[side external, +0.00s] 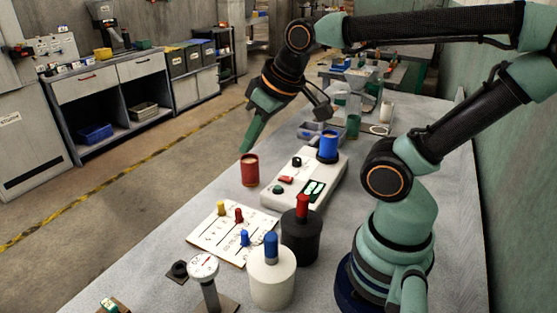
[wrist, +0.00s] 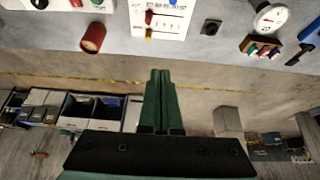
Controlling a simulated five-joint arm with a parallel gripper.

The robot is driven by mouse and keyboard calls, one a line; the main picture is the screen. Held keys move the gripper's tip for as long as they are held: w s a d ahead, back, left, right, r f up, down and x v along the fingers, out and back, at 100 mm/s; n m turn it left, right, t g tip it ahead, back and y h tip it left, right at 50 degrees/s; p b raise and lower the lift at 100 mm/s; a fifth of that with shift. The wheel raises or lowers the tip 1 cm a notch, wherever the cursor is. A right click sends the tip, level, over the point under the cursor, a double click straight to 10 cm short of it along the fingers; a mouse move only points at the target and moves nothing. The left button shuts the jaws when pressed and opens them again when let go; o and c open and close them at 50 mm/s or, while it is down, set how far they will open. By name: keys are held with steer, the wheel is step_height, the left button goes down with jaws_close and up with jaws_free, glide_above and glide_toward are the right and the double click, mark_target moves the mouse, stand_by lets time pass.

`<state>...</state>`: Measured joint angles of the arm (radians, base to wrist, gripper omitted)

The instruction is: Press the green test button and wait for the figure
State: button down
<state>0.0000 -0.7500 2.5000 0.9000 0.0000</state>
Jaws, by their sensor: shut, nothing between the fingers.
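The white tester (side external: 290,200) lies on the table with a black knob (side external: 297,161), a red button (side external: 286,179) and a green button (side external: 278,189). Its small display (side external: 314,189) has lit green marks, too small to read. My gripper (side external: 246,148) is shut and empty, above and left of the tester, near the red cup in the picture. In the wrist view my gripper (wrist: 160,73) points past the table edge; the green button (wrist: 97,2) is at the top left, apart from the fingers.
A white card (side external: 210,235) with coloured pegs, a black weight (side external: 301,240), a white weight (side external: 272,282) and a dial gauge (side external: 204,267) stand nearer. The table's left edge drops to open floor.

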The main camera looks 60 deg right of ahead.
stand_by(0.5)
steer(key=m+g+y, duration=0.3)
steer(key=m+g, duration=0.9)
steer(key=m, duration=0.2)
glide_above(278, 185)
step_height(278, 185, down, 9)
steer(key=shift+w+a+f, duration=0.1)
steer(key=shift+f, duration=4.3)
steer(key=shift+f, duration=0.1)
steer(key=shift+f, duration=0.35)
